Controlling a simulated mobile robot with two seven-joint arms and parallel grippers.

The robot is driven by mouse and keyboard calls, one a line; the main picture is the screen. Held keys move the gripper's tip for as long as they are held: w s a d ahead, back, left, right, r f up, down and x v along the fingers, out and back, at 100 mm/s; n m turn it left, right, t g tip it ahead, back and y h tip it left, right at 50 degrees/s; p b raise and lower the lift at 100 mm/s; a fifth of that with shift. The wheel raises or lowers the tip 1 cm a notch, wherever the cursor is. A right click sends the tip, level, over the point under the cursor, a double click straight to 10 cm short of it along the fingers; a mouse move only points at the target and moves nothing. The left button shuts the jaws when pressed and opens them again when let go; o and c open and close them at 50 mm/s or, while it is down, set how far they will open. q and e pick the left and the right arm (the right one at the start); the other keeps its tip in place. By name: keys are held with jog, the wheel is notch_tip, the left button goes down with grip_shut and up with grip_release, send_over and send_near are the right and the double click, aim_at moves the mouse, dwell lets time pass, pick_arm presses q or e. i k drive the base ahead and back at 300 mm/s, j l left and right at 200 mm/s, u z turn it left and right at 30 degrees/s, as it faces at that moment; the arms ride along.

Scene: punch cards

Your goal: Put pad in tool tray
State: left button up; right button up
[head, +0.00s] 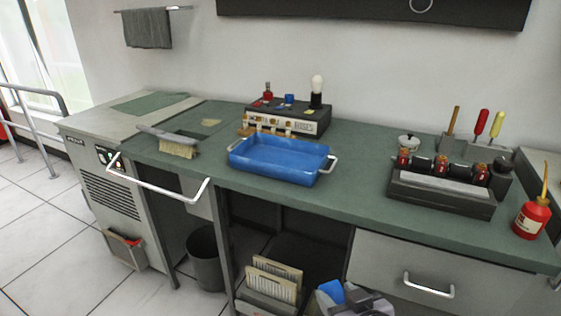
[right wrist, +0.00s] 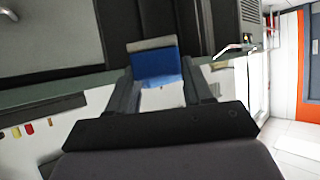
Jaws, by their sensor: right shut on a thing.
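My right gripper (head: 350,297) is low at the bottom of the head view, in front of the open bay under the counter. It is shut on a blue pad (head: 331,291), which sits at its fingertips. In the right wrist view the pad (right wrist: 157,68) is held between the two fingers (right wrist: 163,92) and has a pale strip along one edge. A blue tray (head: 279,155) with metal handles sits on the green counter, and its visible floor is bare. I cannot tell whether this is the tool tray. My left gripper is not in view.
A brush (head: 178,150) lies left of the tray. A black box (head: 290,118) stands behind it. A dark rack with small red-topped jars (head: 440,190) and a red oil can (head: 533,217) are at the right. The counter (head: 355,178) is clear between tray and rack.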

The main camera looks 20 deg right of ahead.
aim_at(258, 157)
jog(key=i+j+z, duration=0.1)
jog(key=j, duration=0.3)
jog(key=i+j+z, duration=0.1)
jog(key=j, duration=0.25)
jog(key=j+z, duration=0.15)
jog(key=j, duration=0.25)
jog(key=i+j+z, duration=0.25)
jog(key=i+j, duration=0.2)
jog(key=j, duration=0.15)
jog(key=i+j+z, duration=0.15)
jog(key=i, duration=0.2)
jog(key=i+j+z, duration=0.15)
jog(key=i, duration=0.15)
